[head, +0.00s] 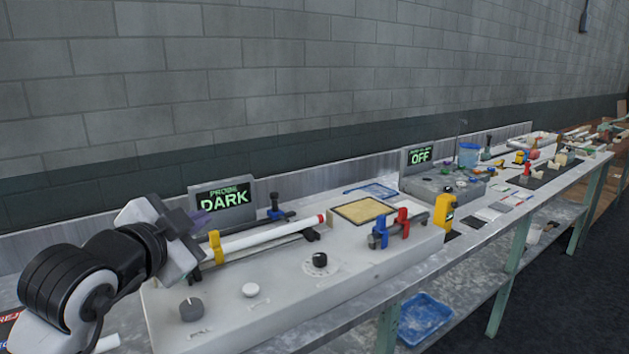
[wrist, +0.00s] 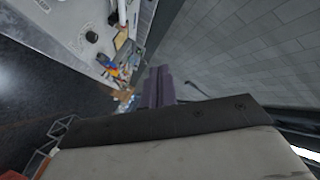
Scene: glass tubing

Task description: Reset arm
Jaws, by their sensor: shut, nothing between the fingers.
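My gripper (head: 203,219) is at the left in the head view, raised beside the back left of the grey bench unit (head: 360,270). Its purple fingers also show in the wrist view (wrist: 158,87), closed together with nothing between them. A white glass tube (head: 265,234) with a red end lies across the unit, by a yellow clamp (head: 215,247) near my gripper. The "PROBE DARK" display (head: 224,198) stands just behind my gripper. My gripper's body hides part of the unit's left end.
Blue and red clamps (head: 392,229), a sand-coloured pad (head: 363,209) and knobs (head: 191,309) sit on the unit. An "OFF" display (head: 420,157) and a yellow device (head: 444,211) stand further right. A block wall runs behind. A blue tray (head: 425,318) is on the lower shelf.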

